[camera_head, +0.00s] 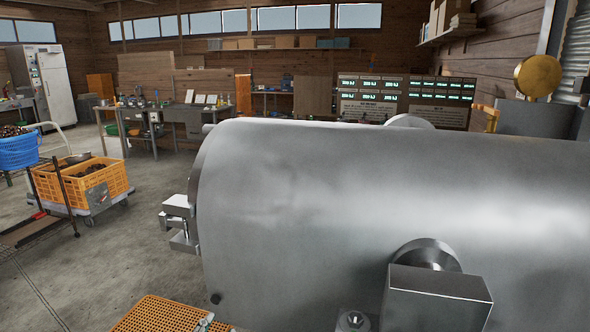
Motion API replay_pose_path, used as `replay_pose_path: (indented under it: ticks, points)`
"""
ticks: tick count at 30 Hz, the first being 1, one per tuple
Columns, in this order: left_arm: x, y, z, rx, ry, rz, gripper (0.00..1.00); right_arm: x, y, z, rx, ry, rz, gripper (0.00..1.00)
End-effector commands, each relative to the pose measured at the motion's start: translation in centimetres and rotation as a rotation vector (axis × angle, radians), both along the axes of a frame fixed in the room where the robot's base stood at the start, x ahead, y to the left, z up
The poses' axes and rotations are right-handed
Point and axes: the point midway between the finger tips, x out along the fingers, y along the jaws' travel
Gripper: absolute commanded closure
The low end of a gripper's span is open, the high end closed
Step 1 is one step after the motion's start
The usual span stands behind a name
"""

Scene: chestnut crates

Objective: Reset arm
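Neither of my arms can be made out for sure, and no gripper shows in the head view. A large grey metal drum (330,215) fills the middle and right of the view and hides much of the floor behind it. A small grey metal piece (205,323) shows at the bottom edge, over an orange crate (158,314) with a grid pattern. I cannot tell what this piece belongs to.
A yellow crate (72,192) with dark contents sits on a cart at the left, beside a blue basket (18,153). Workbenches (190,112) and a white cabinet (55,82) stand farther back. Bare concrete floor (130,255) lies left of the drum.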

Motion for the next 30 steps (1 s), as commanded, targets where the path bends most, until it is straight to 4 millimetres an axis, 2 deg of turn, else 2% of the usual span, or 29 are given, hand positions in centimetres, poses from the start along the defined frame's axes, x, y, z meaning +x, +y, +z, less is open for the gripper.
replay_pose_path:
  ticks: [1, 3, 6, 9, 12, 19, 20, 24, 30]
  points:
    - [-1.5, 1.6, -3.5, -0.047, 0.141, 0.047, 0.65, 0.0, -0.1, 0.0, -0.002, 0.000, 0.000, 1.00]
    - [-3.9, 3.4, -7.7, -0.105, 0.325, 0.103, 0.65, 0.0, -0.3, 0.0, -0.003, 0.000, 0.000, 1.00]
    - [-7.8, 5.0, -12.5, -0.167, 0.552, 0.163, 0.65, 0.0, -0.4, 0.0, -0.004, 0.000, 0.000, 1.00]
    - [-11.6, 5.8, -15.7, -0.210, 0.731, 0.200, 0.65, 0.0, -0.4, 0.0, -0.005, 0.000, -0.001, 1.00]
    - [-15.1, 6.3, -17.9, -0.242, 0.879, 0.227, 0.65, 0.0, -0.4, 0.0, -0.005, 0.001, -0.001, 1.00]
    - [-22.9, 6.7, -21.0, -0.296, 1.180, 0.268, 0.65, 0.0, -0.4, 0.0, -0.005, 0.001, -0.002, 1.00]
    - [-23.6, 6.7, -21.4, -0.299, 1.208, 0.270, 0.65, 0.0, -0.4, 0.0, -0.005, 0.001, -0.002, 1.00]
    - [-22.1, 6.5, -25.3, -0.292, 1.213, 0.271, 0.65, 0.1, -0.4, 0.4, -0.005, 0.000, -0.002, 1.00]
    - [-21.5, 6.3, -31.4, -0.284, 1.239, 0.273, 0.65, 0.1, -0.3, 1.0, -0.004, 0.000, -0.002, 1.00]
